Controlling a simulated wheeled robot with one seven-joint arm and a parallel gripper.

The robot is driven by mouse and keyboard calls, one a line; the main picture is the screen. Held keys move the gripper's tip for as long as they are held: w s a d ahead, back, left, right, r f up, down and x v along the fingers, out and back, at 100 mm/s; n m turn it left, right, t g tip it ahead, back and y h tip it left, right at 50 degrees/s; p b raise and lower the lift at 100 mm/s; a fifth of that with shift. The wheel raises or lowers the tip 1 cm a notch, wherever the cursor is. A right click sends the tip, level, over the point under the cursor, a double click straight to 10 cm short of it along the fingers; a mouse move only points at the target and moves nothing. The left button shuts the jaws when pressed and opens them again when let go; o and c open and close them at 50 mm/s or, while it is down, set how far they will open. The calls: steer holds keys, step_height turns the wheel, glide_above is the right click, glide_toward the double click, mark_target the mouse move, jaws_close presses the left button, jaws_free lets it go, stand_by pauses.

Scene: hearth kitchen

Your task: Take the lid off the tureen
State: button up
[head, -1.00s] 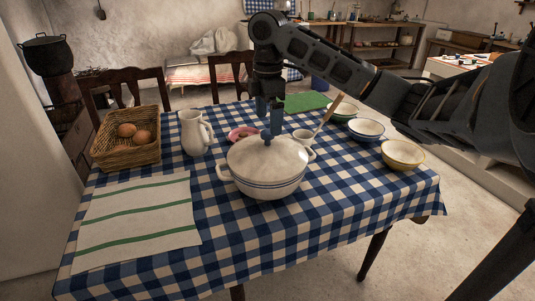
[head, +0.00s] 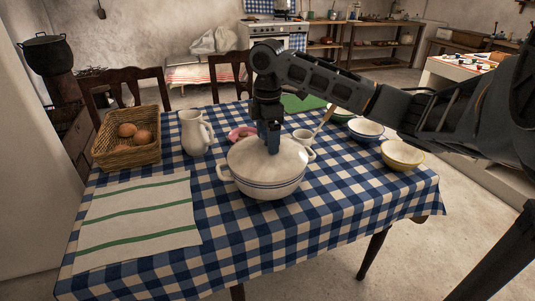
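The white tureen (head: 268,186) with blue bands and side handles stands on the checked tablecloth. Its pale domed lid (head: 247,157) sits on it. My gripper (head: 270,146) points straight down at the middle of the lid, with its fingertips at the blue knob. The knob is hidden behind the fingers. I cannot tell whether the fingers are closed on it or still apart around it.
A striped towel (head: 138,220) lies flat at the left, before an egg basket (head: 125,152). The front cloth is clear.

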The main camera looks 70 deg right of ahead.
steer(key=shift+f, duration=0.15)
jaws_close()
stand_by(0.4)
